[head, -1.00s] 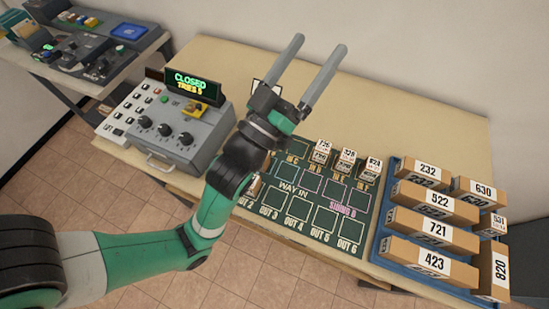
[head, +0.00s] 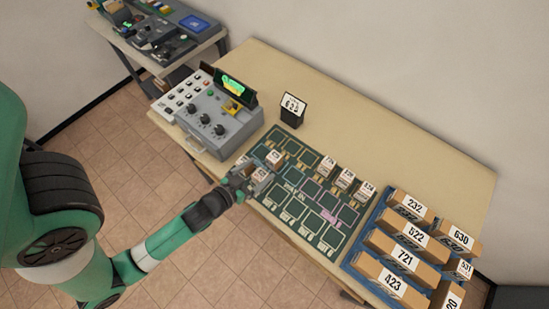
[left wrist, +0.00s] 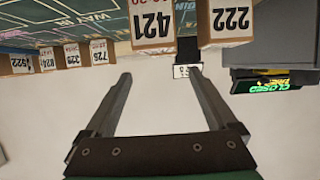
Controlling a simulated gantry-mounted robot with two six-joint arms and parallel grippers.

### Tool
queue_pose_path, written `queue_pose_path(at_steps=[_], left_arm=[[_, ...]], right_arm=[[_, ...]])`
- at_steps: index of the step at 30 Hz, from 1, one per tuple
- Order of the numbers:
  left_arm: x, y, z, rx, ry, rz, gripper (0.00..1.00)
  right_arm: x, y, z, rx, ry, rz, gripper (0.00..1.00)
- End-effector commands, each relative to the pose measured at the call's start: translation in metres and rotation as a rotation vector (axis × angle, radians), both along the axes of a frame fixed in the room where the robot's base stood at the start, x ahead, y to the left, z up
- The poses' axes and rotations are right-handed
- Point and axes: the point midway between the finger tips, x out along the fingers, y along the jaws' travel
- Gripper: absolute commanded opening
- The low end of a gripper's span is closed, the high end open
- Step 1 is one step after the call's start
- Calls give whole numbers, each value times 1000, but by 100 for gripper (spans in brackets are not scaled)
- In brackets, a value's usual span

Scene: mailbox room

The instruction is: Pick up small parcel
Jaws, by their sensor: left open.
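Small parcels stand on the green slot board (head: 332,238). In the head view one light-topped parcel (head: 274,159) is close to my left gripper (head: 256,176), and another light top shows by its fingers; their numbers are too small to read there. In the left wrist view, which looks upside down, parcel 421 (left wrist: 152,26) and parcel 222 (left wrist: 229,22) are near the fingers. The left gripper (left wrist: 158,76) is open, with nothing between its fingers; 421 is beyond the gap and 222 is to the right. The right gripper is not in view.
A row of small parcels (head: 346,178) stands on the board's far right. A blue tray (head: 352,262) with larger numbered parcels is at the right. The grey console (head: 216,122) is at the left, a black number stand (head: 293,112) behind the board. The back table (head: 380,137) is clear.

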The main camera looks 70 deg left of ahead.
Motion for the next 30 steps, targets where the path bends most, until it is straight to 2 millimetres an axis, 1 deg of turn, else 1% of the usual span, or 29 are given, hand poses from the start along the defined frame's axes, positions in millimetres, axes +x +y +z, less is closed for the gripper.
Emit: queue_pose_path(at_steps=[1,3,8,11,15,18,21,26,28,30], left_arm=[[8,5,-3,1,-3,1,91],[15,8,-6,0,-2,0,91],[19,10,-9,0,-1,-1,91],[24,15,-13,-2,-1,1,91],[39,31,-25,0,-3,4,91],[52,36,-31,2,-2,-1,91],[56,38,-33,1,-1,-1,91],[56,38,-33,0,0,-1,91],[55,38,-33,0,0,-1,82],[55,38,-33,0,0,-1,70]], right_arm=[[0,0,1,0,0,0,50],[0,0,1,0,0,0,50],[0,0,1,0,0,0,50],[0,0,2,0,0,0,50],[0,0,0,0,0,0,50],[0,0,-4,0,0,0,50],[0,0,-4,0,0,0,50],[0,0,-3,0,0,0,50],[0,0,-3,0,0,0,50],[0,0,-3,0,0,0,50]])
